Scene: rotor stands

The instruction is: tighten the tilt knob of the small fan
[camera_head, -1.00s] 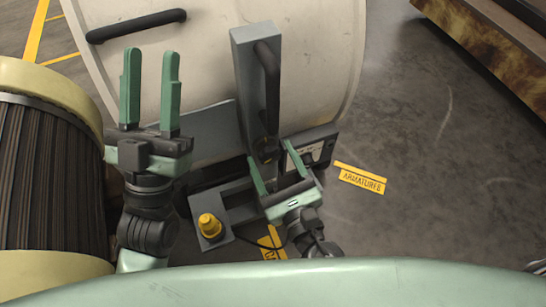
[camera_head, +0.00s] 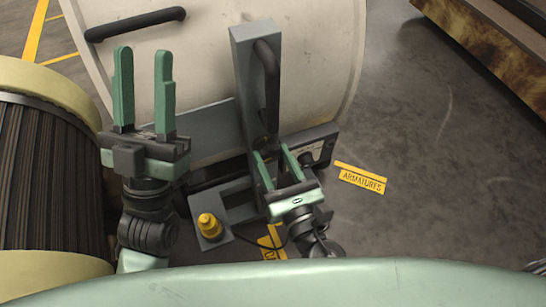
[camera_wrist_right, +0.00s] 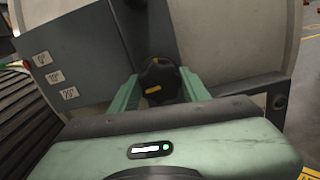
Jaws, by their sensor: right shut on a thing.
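The fan is a large cream drum (camera_head: 205,80) with a dark carry handle, held by a grey upright bracket (camera_head: 246,90) with a black handle. In the right wrist view a dark tilt knob (camera_wrist_right: 159,72) with a yellow mark sits on the grey bracket, between my right fingertips. My right gripper (camera_head: 272,154) is shut on this knob; it also shows in the right wrist view (camera_wrist_right: 160,90). In the head view the knob is mostly hidden by the fingers. My left gripper (camera_head: 143,62) is open and empty, pointing up in front of the drum.
Small angle labels (camera_wrist_right: 54,77) are on a grey plate left of the knob. A yellow button (camera_head: 210,225) stands on the grey base. A ribbed dark reel (camera_head: 50,180) is close on the left.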

